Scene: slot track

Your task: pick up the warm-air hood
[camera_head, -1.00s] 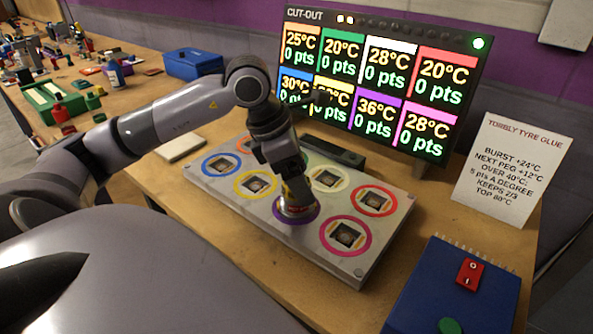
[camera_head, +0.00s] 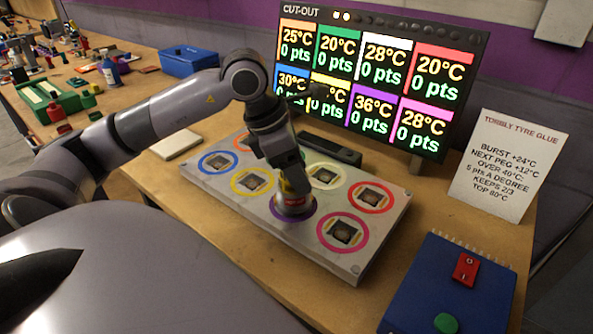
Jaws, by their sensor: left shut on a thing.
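The warm-air hood (camera_head: 294,207) is a short silvery cylinder with a red and yellow band near its top. It stands over the purple ring (camera_head: 275,215) on the pale board (camera_head: 210,186), hiding that ring's middle. My left gripper (camera_head: 293,185) comes down on the hood from above and is shut on its top. I cannot tell whether the hood touches the board or is slightly above it. My right gripper is not in view.
Other coloured rings with square sockets surround the hood. A CUT-OUT display (camera_head: 385,70) stands behind, with a dark bar (camera_head: 328,149) before it. A blue switch box (camera_head: 450,290) and a notice (camera_head: 508,165) are at the right. A pale slab (camera_head: 177,144) lies left.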

